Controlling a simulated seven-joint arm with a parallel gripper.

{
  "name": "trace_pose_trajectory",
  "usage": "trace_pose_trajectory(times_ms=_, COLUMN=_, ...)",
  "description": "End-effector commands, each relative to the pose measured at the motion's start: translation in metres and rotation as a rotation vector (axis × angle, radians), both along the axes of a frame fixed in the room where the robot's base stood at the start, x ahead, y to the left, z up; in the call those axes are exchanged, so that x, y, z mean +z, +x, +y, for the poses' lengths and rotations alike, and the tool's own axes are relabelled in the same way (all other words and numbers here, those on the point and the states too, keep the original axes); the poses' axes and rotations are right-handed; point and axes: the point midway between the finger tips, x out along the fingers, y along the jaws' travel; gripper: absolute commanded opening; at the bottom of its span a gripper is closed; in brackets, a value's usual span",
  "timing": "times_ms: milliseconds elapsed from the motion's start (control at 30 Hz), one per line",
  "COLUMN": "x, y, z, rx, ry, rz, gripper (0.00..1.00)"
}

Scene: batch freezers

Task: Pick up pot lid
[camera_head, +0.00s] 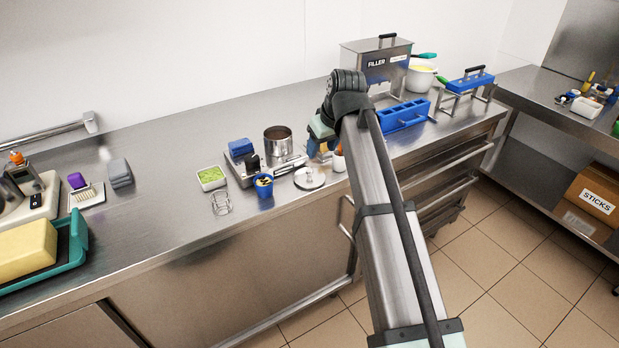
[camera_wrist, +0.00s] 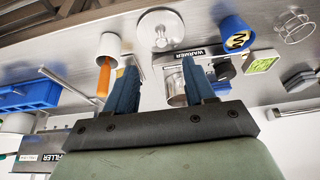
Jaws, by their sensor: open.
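The pot lid (camera_head: 310,178) is a round, shiny steel disc with a small knob on top. It lies flat on the steel counter, in front of the warmer. In the wrist view the lid (camera_wrist: 159,30) shows whole at the top centre, beyond my fingertips and apart from them. My gripper (camera_wrist: 159,67) is open, with two blue fingers and nothing between them. In the head view my gripper (camera_head: 318,148) is above the counter just behind and right of the lid, partly hidden by my arm. A steel pot (camera_head: 278,139) stands on the warmer, left of my gripper.
A white cup (camera_head: 339,162) with an orange handle stands close right of the lid. A blue cup (camera_head: 264,186) stands to its left, near a wire stand (camera_head: 221,203) and a green-filled tray (camera_head: 211,177). A blue rack (camera_head: 404,115) and filler (camera_head: 377,65) are further right.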

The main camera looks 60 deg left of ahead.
Motion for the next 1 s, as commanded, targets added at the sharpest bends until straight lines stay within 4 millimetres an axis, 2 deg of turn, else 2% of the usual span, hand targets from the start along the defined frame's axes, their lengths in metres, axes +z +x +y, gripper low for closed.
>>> trace_pose_trajectory(times_ms=100, x=-0.021, y=0.000, z=0.009, rx=-0.001, ry=-0.002, rz=0.001, gripper=0.54)
trace_pose_trajectory(times_ms=300, x=-0.049, y=0.000, z=0.021, rx=-0.001, ry=-0.001, rz=0.000, gripper=0.54)
trace_pose_trajectory(times_ms=433, x=-0.060, y=0.000, z=0.026, rx=-0.002, ry=0.000, rz=0.001, gripper=0.54)
trace_pose_trajectory(times_ms=733, x=-0.070, y=-0.001, z=0.033, rx=-0.002, ry=-0.001, rz=0.001, gripper=0.54)
trace_pose_trajectory(times_ms=1000, x=-0.099, y=-0.002, z=0.052, rx=-0.002, ry=-0.002, rz=0.001, gripper=0.54)
